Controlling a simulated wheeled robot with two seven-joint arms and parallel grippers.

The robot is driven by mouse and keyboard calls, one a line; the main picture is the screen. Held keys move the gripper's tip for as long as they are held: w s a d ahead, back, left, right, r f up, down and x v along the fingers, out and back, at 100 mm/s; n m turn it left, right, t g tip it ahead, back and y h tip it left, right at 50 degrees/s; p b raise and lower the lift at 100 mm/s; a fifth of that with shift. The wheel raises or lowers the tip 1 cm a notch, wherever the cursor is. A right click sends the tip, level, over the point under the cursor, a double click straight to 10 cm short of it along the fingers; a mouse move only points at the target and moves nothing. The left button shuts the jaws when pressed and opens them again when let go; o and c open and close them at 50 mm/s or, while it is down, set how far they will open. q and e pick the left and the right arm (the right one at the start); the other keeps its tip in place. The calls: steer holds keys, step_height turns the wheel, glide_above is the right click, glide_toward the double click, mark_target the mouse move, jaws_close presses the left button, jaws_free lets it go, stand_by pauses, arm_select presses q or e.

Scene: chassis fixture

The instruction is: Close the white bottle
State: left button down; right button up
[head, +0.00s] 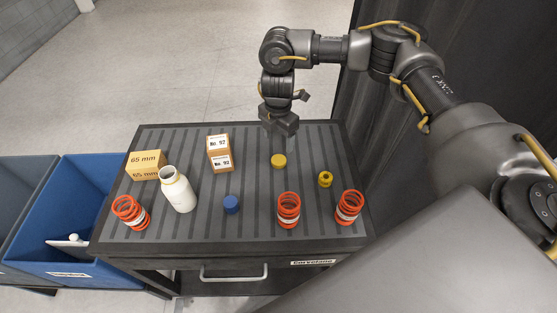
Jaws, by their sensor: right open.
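The white bottle (177,190) stands upright on the left part of the dark ribbed cart top, its mouth open. A blue cap (231,204) lies on the cart to the right of the bottle. A yellow cap (278,161) lies farther back, right of the middle. I cannot tell which cap fits the bottle. My right gripper (281,138) is open and empty, pointing down above the back of the cart, a little behind the yellow cap. My left gripper is not in view.
Red ring-shaped coils (289,210) stand along the front. A yellow spool-like part (325,179) is at right. Boxes marked 65 mm (146,160) and No. 92 (219,142) stand behind the bottle. A blue bin (85,200) adjoins the cart's left side. The cart's middle is fairly clear.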

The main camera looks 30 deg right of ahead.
mark_target(279, 160)
step_height(279, 160, down, 4)
steer(key=shift+r, duration=0.2)
steer(key=shift+s+f+p, duration=0.15)
steer(key=shift+f+p, duration=0.4)
steer(key=shift+f, duration=2.05)
steer(key=c, duration=1)
